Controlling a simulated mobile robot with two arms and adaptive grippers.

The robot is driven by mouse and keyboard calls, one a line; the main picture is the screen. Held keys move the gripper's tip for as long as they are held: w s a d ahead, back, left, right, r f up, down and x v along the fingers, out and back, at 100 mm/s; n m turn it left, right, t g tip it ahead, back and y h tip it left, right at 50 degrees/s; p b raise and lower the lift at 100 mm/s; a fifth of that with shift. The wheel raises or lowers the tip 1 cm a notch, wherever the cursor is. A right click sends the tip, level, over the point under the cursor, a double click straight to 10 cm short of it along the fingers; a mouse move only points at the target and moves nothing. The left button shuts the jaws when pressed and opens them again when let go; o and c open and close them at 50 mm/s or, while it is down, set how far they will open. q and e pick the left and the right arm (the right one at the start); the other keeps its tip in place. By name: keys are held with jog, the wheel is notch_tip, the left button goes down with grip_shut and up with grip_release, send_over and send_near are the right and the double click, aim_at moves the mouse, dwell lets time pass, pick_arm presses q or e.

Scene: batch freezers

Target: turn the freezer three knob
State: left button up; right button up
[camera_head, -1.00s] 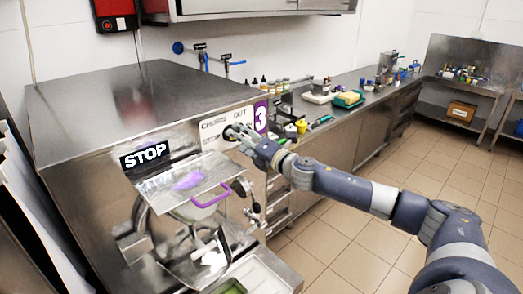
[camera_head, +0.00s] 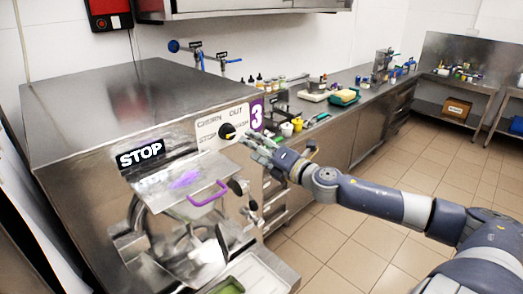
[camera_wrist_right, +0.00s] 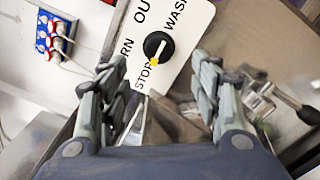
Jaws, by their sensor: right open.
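The freezer three knob (camera_head: 227,131) is a round black knob on a white label plate (camera_head: 209,127) beside the purple "3" sign. The plate reads CHURN, OUT, STOP and WASH. In the right wrist view the knob (camera_wrist_right: 158,44) shows a yellow pointer directed at STOP. My right gripper (camera_head: 257,146) is just right of and below the knob, apart from it. In the right wrist view its open, empty fingers (camera_wrist_right: 160,70) stand either side, short of the knob. My left gripper is not in view.
A STOP sign (camera_head: 140,154) and a hopper lid with a purple handle (camera_head: 208,194) are on the freezer front, below left of the knob. A counter (camera_head: 352,107) with bottles and tubs runs behind. Tiled floor (camera_head: 335,241) is open at right.

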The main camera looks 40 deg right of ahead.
jog(key=shift+s+d, duration=0.1)
jog(key=shift+s, duration=0.95)
